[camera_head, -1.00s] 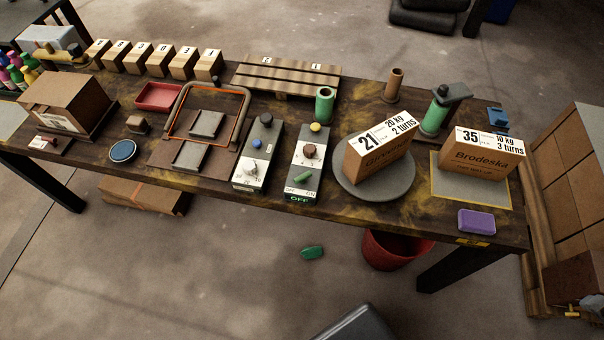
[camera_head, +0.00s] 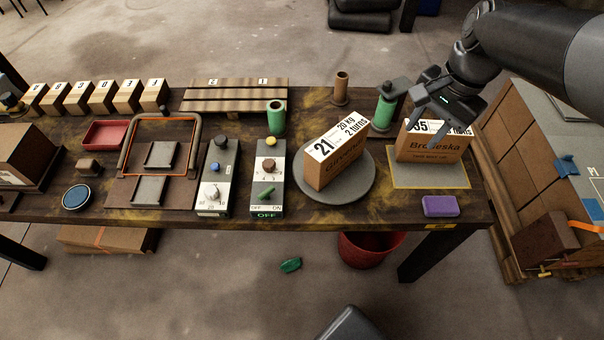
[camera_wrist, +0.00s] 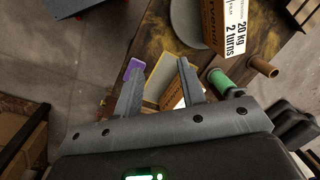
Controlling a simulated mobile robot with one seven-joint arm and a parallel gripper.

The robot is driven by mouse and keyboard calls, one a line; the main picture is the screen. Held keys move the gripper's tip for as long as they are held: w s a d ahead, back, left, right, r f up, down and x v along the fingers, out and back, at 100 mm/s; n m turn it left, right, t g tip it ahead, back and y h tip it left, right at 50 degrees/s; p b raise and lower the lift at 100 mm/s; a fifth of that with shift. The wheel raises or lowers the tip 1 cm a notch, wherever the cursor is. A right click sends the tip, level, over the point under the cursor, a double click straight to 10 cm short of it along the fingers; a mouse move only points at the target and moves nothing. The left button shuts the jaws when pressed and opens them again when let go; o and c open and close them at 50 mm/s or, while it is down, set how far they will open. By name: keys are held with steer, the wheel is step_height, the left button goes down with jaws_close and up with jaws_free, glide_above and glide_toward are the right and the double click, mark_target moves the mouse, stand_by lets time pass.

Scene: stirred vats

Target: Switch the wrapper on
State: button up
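The control panel with the OFF and ON marks (camera_head: 280,190) stands at the middle front of the table. Its green lever (camera_head: 267,192) sits between the two marks, tilted, and the label below reads OFF. A brown knob and a yellow button are above the lever. To the right is the round grey turntable (camera_head: 358,190), bearing the carton marked 21 (camera_head: 333,165). My gripper (camera_head: 425,126) is open and empty, above the Brodeska carton (camera_head: 432,153) at the right, far from the panel. In the wrist view its spread fingers (camera_wrist: 160,90) show the carton partly beyond them.
A second panel (camera_head: 218,178) with blue and white knobs stands left of the switch panel. A green cylinder (camera_head: 276,118) stands behind it. The green dispenser (camera_head: 385,112) is near my gripper. A purple block (camera_head: 440,206) lies at the front right edge. A red bin (camera_head: 370,250) is below.

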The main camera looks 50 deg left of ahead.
steer(key=s+a+f+g+h, duration=0.1)
steer(key=s+a+f, duration=0.25)
steer(key=a, duration=0.45)
steer(key=s+a+f+g, duration=0.1)
steer(key=s+a+f, duration=0.1)
steer(key=a+f, duration=0.35)
steer(key=g+h, duration=0.2)
steer(key=h, duration=0.1)
glide_toward(264, 192)
steer(key=x, duration=0.9)
steer(key=shift+s+f, duration=0.1)
steer(key=shift+f, duration=0.1)
steer(key=shift+c, duration=0.3)
jaws_close()
